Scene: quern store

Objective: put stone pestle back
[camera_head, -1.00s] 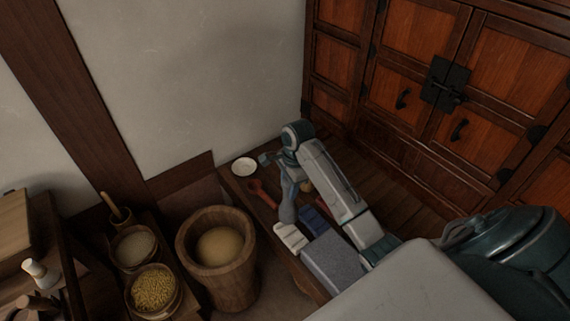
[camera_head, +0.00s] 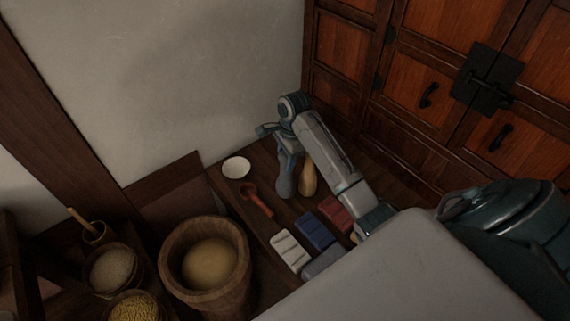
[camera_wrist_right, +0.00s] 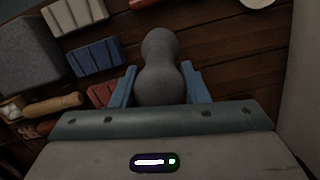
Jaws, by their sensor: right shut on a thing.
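The stone pestle (camera_head: 285,183) is grey with a waisted, rounded shape. My right gripper (camera_head: 290,155) is shut on it and holds it hanging down over the dark wooden bench; I cannot tell whether its lower end touches. In the right wrist view, the pestle (camera_wrist_right: 161,65) sits between the two blue fingers of the right gripper (camera_wrist_right: 162,88), its free end pointing away from the palm. In the head view it is between a red spoon (camera_head: 257,201) and a wooden, club-shaped piece (camera_head: 308,178). My left gripper is not in view.
White (camera_head: 290,250), blue (camera_head: 315,230) and red (camera_head: 336,212) ridged blocks lie nearer on the bench, beside a grey stone block (camera_head: 325,262). A white dish (camera_head: 236,167) stands at the far left. A wooden mortar (camera_head: 174,270) stands left; a cabinet (camera_head: 415,95) is behind.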

